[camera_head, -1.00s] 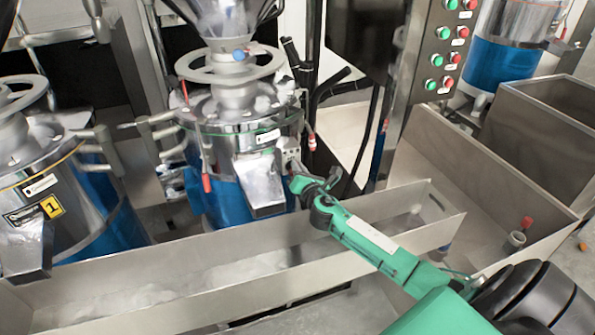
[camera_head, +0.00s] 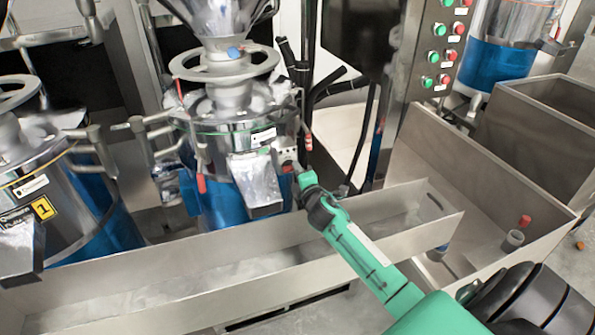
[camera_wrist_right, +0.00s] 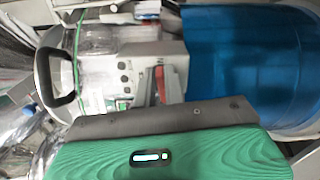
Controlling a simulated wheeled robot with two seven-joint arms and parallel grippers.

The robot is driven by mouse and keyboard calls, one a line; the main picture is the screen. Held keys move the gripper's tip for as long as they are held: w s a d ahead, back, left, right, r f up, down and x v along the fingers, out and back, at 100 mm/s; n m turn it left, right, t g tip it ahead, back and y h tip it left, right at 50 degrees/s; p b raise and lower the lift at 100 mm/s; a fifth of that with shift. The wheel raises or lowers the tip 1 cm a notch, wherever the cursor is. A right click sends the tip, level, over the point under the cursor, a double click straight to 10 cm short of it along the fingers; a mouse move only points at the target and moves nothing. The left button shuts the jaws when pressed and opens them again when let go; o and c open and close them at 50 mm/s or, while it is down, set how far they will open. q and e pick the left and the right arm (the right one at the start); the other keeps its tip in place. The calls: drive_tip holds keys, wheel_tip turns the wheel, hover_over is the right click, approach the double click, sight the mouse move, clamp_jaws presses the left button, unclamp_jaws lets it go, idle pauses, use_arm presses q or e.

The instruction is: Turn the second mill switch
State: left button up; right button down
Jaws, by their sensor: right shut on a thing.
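The second mill (camera_head: 235,130) is the middle one, a metal drum with a blue lower body, a handwheel on top and a spout in front. Its small grey switch box (camera_head: 286,156) sits right of the spout; the box also shows in the wrist view (camera_wrist_right: 128,68). My right gripper (camera_head: 294,169) is at the front of this box, its fingers shut on the red switch (camera_wrist_right: 159,78). The fingers partly hide the switch, so its exact angle is hard to tell. My left gripper is in neither view.
A long metal trough (camera_head: 200,270) runs in front of the mills, under my right arm. Mill 1 (camera_head: 70,190) stands at left. A panel of red and green buttons (camera_head: 436,55) and a metal bin (camera_head: 425,150) are at right.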

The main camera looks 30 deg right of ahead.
drive_tip(key=shift+f+m, duration=0.15)
drive_tip(key=shift+m, duration=0.85)
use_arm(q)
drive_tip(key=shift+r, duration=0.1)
use_arm(e)
drive_tip(key=c, duration=1.5)
unclamp_jaws()
drive_tip(key=shift+s, duration=0.1)
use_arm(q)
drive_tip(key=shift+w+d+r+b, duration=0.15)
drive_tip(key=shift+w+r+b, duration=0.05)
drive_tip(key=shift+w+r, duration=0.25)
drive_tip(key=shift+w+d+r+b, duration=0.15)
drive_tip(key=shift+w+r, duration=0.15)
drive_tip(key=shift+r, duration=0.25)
use_arm(e)
drive_tip(key=shift+v, duration=6.8)
drive_tip(key=shift+f, duration=0.1)
